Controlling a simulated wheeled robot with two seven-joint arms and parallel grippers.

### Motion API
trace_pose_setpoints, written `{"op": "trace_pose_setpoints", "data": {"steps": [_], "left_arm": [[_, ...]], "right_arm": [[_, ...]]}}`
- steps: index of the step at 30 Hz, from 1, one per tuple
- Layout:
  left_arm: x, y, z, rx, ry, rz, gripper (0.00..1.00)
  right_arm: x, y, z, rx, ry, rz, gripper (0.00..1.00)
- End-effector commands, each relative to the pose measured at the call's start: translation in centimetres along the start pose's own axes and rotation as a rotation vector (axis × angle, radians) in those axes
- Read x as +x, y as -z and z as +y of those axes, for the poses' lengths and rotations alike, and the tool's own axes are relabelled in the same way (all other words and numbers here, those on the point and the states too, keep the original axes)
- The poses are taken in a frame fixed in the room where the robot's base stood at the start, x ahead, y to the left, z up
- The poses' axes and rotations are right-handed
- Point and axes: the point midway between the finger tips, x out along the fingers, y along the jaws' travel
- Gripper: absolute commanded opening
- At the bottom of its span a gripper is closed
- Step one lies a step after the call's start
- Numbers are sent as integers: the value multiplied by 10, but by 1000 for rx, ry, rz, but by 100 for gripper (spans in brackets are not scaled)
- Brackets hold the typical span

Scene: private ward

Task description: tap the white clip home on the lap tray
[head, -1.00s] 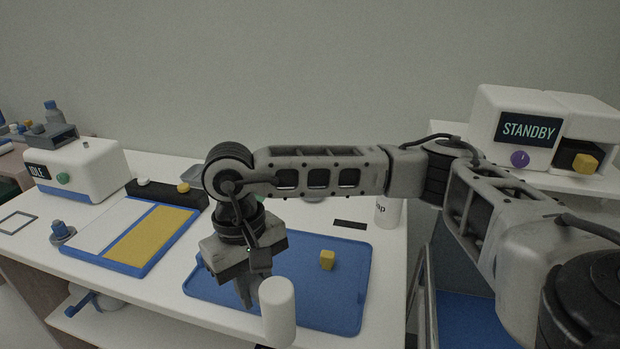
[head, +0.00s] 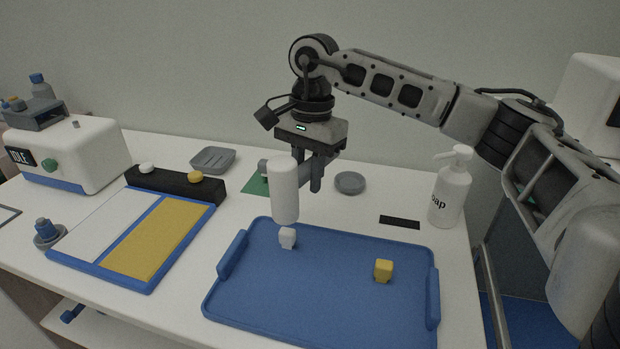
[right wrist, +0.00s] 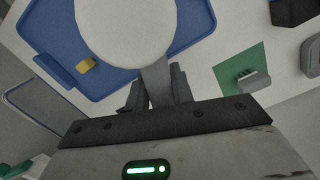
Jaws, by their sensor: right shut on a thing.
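The blue lap tray (head: 330,310) lies on the white table; part of it shows in the right wrist view (right wrist: 190,20). The small white clip (head: 287,238) stands near the tray's back left; the yellow clip (head: 383,270) stands to its right. My right gripper (head: 318,180) is shut on the grey handle (right wrist: 157,82) of a mallet with a white cylindrical head (head: 284,190). The head appears just above the white clip in the picture, with a small gap. In the right wrist view the mallet head hides any sight of the white clip. My left gripper is out of view.
A soap bottle (head: 450,190) stands right of the tray's back edge. A round grey dish (head: 350,183), a black strip (head: 400,222) and a green mat (head: 256,186) lie behind it. A blue-framed board (head: 130,288) lies to the left, near the IDLE machine (head: 75,155).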

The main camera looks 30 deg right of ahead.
Motion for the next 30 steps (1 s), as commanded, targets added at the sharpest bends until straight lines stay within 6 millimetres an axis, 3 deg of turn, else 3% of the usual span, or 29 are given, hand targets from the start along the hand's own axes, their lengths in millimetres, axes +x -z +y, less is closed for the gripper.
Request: {"op": "trace_pose_setpoints", "data": {"steps": [5,16,30], "left_arm": [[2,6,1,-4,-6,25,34],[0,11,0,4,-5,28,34],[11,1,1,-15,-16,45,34]], "right_arm": [[-7,16,-3,180,24,-17,0],[-9,16,-2,184,22,-20,0],[26,20,-2,182,21,-19,0]]}}
